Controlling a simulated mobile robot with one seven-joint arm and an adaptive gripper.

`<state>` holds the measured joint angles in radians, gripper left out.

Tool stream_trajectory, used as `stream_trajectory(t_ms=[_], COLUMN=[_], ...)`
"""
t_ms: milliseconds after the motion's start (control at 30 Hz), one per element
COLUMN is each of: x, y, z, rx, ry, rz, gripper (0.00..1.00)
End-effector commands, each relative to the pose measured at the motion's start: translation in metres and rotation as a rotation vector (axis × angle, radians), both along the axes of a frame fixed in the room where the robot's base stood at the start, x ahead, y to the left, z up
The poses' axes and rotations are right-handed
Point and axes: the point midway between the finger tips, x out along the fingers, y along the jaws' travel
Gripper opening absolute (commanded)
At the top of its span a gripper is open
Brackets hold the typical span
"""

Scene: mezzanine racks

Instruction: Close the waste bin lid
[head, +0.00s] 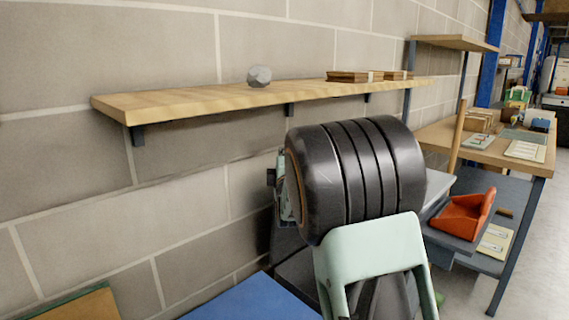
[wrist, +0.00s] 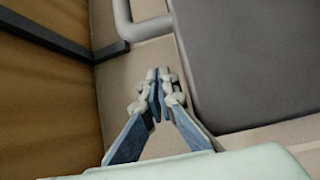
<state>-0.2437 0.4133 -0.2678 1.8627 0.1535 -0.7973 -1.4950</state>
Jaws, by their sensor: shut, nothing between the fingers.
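My gripper (wrist: 160,78) points away from the camera in the wrist view, its two blue-grey fingers shut together with nothing between them. To its right is a dark grey panel (wrist: 255,60) with a rounded corner, set against a beige surface (wrist: 125,85). A pale curved bar (wrist: 138,28) like a handle runs beside the panel, just beyond the fingertips. I cannot tell whether this panel is the waste bin's lid, or whether the fingers touch anything. In the head view my arm hides the gripper, and no bin can be made out for sure.
A wooden wall shelf (head: 190,98) holds a grey stone (head: 259,76) and flat brown boxes (head: 350,76). A blue surface (head: 250,300) lies below. A brown panel (wrist: 40,90) borders the wrist view's left.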

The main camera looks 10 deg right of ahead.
Motion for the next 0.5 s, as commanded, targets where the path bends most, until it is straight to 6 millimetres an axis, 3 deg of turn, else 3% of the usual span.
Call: stream_trajectory(t_ms=[33,200,500], x=[-0.007,-0.015,-0.019], y=[-0.013,-0.03,-0.035], z=[-0.004,-0.005,-0.005], rx=[0.0,0.001,0.0], ry=[0.003,0.001,0.001], rz=[-0.008,-0.005,-0.003], gripper=[0.0,0.0,0.0])
